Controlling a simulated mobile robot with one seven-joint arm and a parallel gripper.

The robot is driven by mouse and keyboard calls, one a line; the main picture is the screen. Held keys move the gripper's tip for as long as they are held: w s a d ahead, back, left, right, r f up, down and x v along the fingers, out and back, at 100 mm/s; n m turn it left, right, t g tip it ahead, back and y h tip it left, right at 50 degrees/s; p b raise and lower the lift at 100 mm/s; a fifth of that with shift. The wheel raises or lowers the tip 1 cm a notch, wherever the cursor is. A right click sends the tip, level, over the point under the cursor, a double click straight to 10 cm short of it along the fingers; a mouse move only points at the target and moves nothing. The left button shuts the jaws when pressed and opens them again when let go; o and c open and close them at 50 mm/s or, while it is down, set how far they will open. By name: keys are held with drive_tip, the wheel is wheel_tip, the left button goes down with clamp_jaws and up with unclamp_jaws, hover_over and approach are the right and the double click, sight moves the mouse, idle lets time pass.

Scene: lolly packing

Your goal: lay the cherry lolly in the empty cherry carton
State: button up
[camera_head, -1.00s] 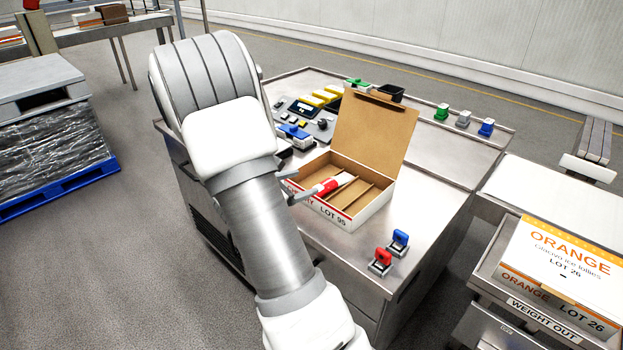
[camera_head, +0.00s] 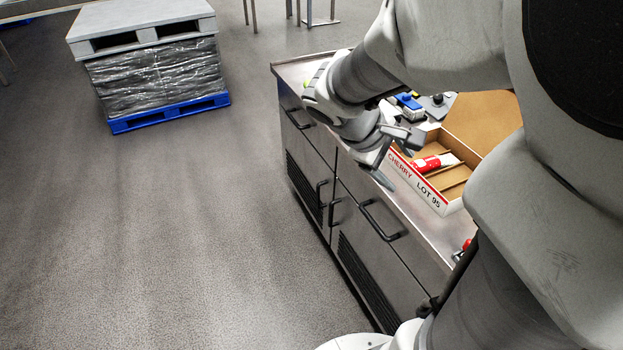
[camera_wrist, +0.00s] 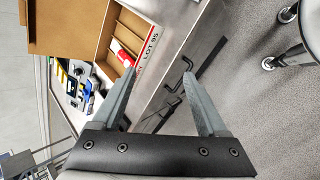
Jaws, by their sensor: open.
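The cherry lolly (camera_head: 430,163), with a red wrapper and a pale end, lies inside the open cherry carton (camera_head: 425,187), whose white front wall reads CHERRY LOT 95. The carton has brown inner dividers; I cannot tell whether the lolly is fully down between them. Its red part also shows in the wrist view (camera_wrist: 122,53), inside the carton (camera_wrist: 148,50), partly hidden by a finger. My gripper (camera_head: 408,163) is open and empty, outside the carton's front wall and apart from the lolly. In the wrist view my gripper (camera_wrist: 156,65) has its fingers wide apart with nothing between them.
The carton stands on a steel counter (camera_head: 310,68) with drawer handles on its front. A blue device (camera_head: 408,102) sits behind the carton. A wrapped pallet stack (camera_head: 155,75) stands at the back left. The floor (camera_head: 170,240) left of the counter is clear. My arm hides the right side.

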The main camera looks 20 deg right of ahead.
drive_tip(key=s+a+r+m+t+y, duration=0.2)
drive_tip(key=s+a+y, duration=0.2)
drive_tip(key=a, duration=0.4)
drive_tip(key=s+a+r+m+t+y, duration=0.2)
drive_tip(key=s+a+r+m+y, duration=0.1)
drive_tip(key=a, duration=0.6)
drive_tip(key=shift+s+a+r+t+y, duration=0.3)
drive_tip(key=shift+s+y, duration=0.1)
drive_tip(key=shift+s, duration=0.1)
wheel_tip(320, 180, up, 8)
drive_tip(key=p, duration=0.8)
drive_tip(key=shift+f, duration=0.2)
drive_tip(key=c, duration=0.4)
drive_tip(key=shift+d+m, duration=0.2)
drive_tip(key=shift+m, duration=0.1)
